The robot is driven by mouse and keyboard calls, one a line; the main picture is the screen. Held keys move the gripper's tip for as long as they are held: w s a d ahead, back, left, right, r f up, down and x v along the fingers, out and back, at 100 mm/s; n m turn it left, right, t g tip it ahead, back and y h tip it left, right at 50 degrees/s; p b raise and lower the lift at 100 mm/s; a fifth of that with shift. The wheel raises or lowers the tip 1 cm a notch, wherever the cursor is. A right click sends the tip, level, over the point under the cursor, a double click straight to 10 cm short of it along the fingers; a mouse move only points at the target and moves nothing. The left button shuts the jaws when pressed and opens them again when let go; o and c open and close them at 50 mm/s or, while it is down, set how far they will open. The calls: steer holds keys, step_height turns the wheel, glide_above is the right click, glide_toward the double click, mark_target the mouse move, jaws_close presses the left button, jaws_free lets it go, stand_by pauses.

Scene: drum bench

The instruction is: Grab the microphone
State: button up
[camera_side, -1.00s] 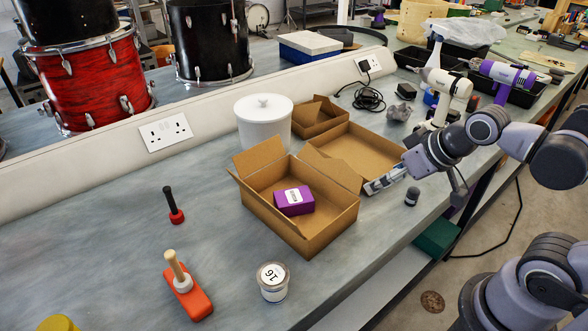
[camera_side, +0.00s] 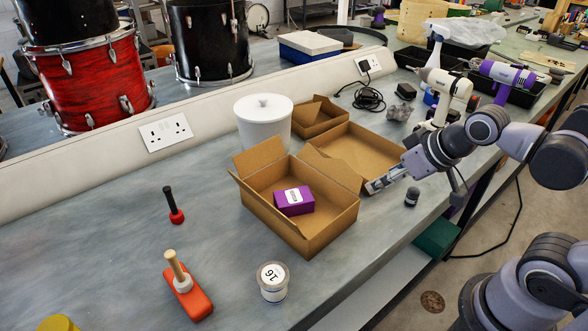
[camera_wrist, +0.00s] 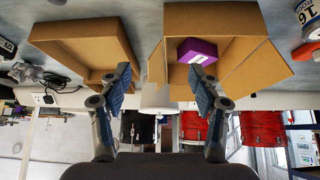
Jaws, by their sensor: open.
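A slim black handle with a red rounded end (camera_side: 173,206) stands upright, red end down, on the bench at the left in the side view. It could be the microphone, but I cannot tell for certain. I do not make it out in the wrist view. My gripper (camera_side: 376,185) is far to its right, beyond the open cardboard boxes, near the bench's front edge. In the wrist view the two fingers of my gripper (camera_wrist: 160,80) are spread apart with nothing between them.
An open cardboard box (camera_side: 272,225) holds a purple box (camera_side: 294,201). Another open carton (camera_side: 355,150) lies behind it. A small dark cylinder (camera_side: 411,197) stands beside my gripper. A jar marked 16 (camera_side: 273,282) and an orange block with a wooden handle (camera_side: 190,296) stand in front.

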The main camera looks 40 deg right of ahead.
steer(key=m+g+h, duration=0.4)
steer(key=m+g, duration=0.1)
steer(key=m, duration=0.7)
glide_toward(415, 190)
steer(key=shift+x, duration=5.3)
steer(key=shift+r, duration=0.1)
jaws_close()
